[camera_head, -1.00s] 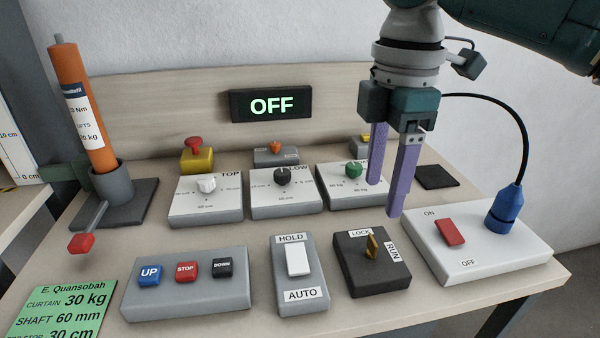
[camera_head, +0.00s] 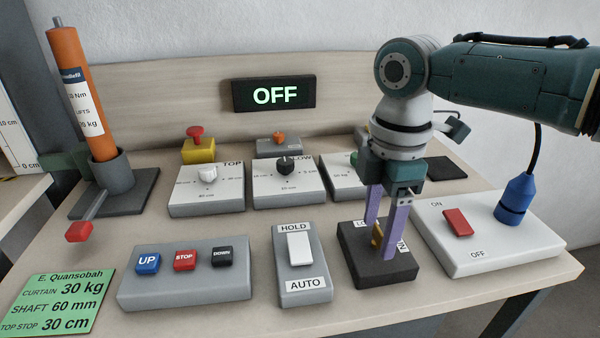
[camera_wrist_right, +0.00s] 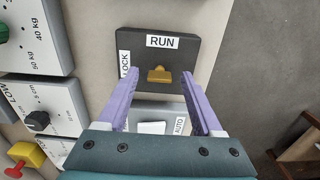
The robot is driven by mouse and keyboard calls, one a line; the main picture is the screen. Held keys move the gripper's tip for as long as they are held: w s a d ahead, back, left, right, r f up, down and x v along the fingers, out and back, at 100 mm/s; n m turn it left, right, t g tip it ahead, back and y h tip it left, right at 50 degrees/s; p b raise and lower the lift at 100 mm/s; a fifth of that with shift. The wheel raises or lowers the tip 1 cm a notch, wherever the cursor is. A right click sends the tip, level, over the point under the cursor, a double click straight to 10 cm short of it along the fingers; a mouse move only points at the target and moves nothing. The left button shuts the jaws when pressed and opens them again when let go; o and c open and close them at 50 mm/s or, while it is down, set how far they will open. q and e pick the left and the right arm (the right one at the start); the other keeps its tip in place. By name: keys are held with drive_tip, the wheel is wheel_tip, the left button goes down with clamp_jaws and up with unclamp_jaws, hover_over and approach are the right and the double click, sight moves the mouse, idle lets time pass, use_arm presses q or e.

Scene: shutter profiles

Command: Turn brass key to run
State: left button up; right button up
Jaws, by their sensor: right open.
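The brass key (camera_head: 377,236) stands in a dark switch block (camera_head: 372,278) at the front right of the panel. My right gripper (camera_head: 383,242) is over this block, open, with one purple finger on each side of the key. In the right wrist view, the key (camera_wrist_right: 159,75) shows between the fingers, apart from both. Its bow lies crosswise, in line with the LOCK label (camera_wrist_right: 125,65) at left; the RUN label (camera_wrist_right: 163,41) is above it. My left gripper cannot be made out.
A white ON/OFF box (camera_head: 510,245) with a red rocker and blue plug stands right of the key block. A grey HOLD/AUTO switch (camera_head: 304,275) stands to its left. Dial boxes stand behind. The display (camera_head: 273,95) reads OFF.

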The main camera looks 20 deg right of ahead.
drive_tip(key=shift+c, duration=0.3)
clamp_jaws()
